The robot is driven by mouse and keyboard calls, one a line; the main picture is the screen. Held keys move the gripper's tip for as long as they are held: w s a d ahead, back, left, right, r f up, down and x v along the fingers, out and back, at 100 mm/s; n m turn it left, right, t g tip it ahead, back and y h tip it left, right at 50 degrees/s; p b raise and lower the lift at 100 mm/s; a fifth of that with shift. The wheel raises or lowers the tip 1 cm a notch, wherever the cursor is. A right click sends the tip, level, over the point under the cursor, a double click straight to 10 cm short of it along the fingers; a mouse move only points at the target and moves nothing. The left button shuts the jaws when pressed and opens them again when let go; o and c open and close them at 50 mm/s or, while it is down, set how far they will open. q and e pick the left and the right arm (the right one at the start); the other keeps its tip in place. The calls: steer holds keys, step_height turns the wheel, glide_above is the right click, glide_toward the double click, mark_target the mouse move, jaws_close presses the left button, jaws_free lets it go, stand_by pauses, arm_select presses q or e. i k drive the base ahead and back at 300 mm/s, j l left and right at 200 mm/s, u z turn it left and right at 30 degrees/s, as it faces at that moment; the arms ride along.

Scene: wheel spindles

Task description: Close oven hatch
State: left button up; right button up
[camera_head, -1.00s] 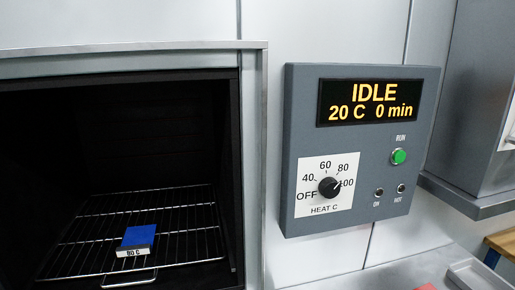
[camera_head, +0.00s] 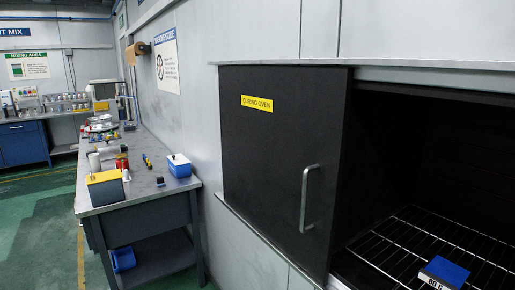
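The oven hatch (camera_head: 265,165) is a black panel with a yellow "CURING OVEN" label (camera_head: 257,103) and a vertical metal handle (camera_head: 307,198). It stands to the left of the oven opening, which is uncovered. Inside the dark oven (camera_head: 400,150), a wire rack (camera_head: 400,243) holds a blue item (camera_head: 446,270) with a white label reading "80 C". Neither of my grippers is in view.
A metal ledge (camera_head: 265,235) runs under the hatch. To the left, a workbench (camera_head: 150,196) along the wall carries a yellow-topped box (camera_head: 104,188), a blue container (camera_head: 179,166) and other items. Green floor (camera_head: 45,235) lies open at far left.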

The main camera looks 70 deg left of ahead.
mark_target(284, 129)
steer(key=u, duration=1.85)
